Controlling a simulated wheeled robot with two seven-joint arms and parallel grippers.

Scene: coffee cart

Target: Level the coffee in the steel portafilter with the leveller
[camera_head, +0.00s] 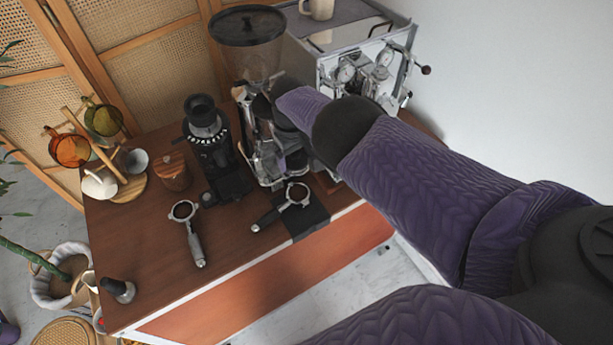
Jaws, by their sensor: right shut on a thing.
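A portafilter with a steel-coloured handle (195,243) lies on the wooden counter, its basket filled with brown coffee. A second portafilter with a dark handle (268,217) lies to its right, its basket (297,194) over a black mat. My right gripper (270,160) is in front of the grinder, above and behind the second portafilter. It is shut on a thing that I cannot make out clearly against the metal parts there. I cannot pick out the leveller with certainty. My left gripper is not in view.
A grinder with a dark hopper (248,27) and an espresso machine (345,50) stand at the back. A smaller black grinder (205,130), a wooden jar (173,172) and a cup rack (92,140) are to the left. A dark tamper-like tool (118,290) stands at the front left.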

